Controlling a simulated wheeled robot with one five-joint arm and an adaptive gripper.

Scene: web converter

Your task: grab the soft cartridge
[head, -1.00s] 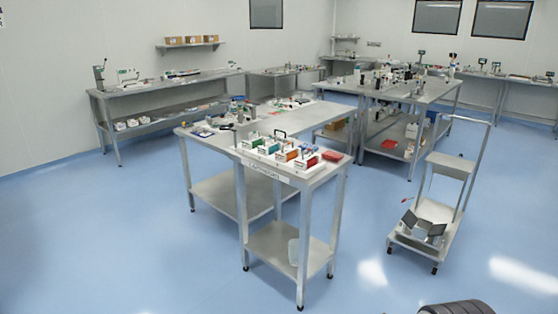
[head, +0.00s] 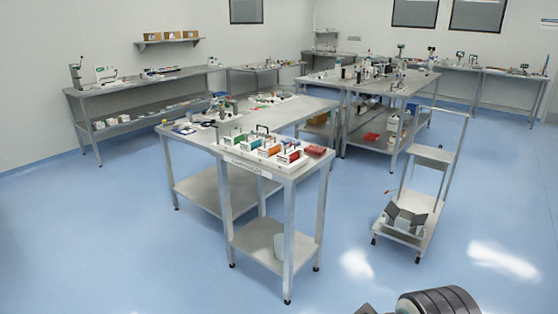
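Several coloured cartridges stand in a row on a small metal stand (head: 278,172) at the near end of the central bench. I see a green cartridge (head: 232,138), an orange cartridge (head: 268,150) and a red cartridge (head: 289,157), with white parts around them. No label is readable at this distance, so I cannot tell which one is the soft cartridge. A dark ribbed part of my own body shows at the bottom right. My gripper's fingers are not in view.
A red tray (head: 316,150) lies at the stand's right corner. The central bench (head: 190,140) adjoins the stand behind. A metal trolley (head: 420,195) with grey boxes stands to the right. Blue floor (head: 110,240) is open in front and to the left.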

